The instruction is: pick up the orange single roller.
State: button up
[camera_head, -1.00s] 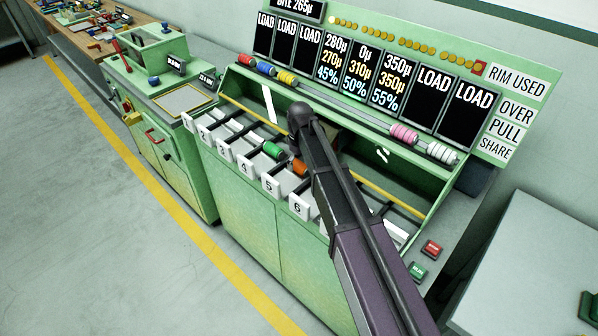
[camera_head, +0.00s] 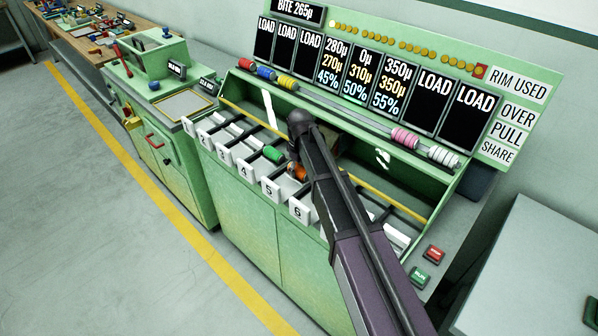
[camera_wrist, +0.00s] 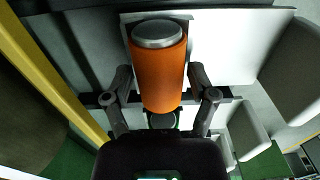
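The orange roller (camera_head: 299,173) sits in the slotted bay of the green machine, behind number plates 5 and 6. In the wrist view the orange roller (camera_wrist: 158,75) has a grey end cap and stands between the two fingers of my gripper (camera_wrist: 160,78). The fingers are spread, one on each side of the roller, with what look like narrow gaps; contact cannot be made out. In the head view my gripper (camera_head: 293,154) is a small dark shape at the roller, largely hidden by my arm.
A green roller (camera_head: 273,154) lies in the bay left of the orange one. Pink rollers (camera_head: 404,138) and white rollers (camera_head: 443,156) sit on the upper rail. A yellow bar (camera_head: 385,196) crosses the bay. Number plates (camera_head: 299,210) line its front edge.

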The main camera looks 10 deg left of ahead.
aim_at(299, 167)
jog(key=c, duration=0.6)
jog(key=shift+c, duration=0.2)
jog(key=shift+r, duration=0.15)
notch_tip(299, 167, up, 10)
jog(key=p, duration=1)
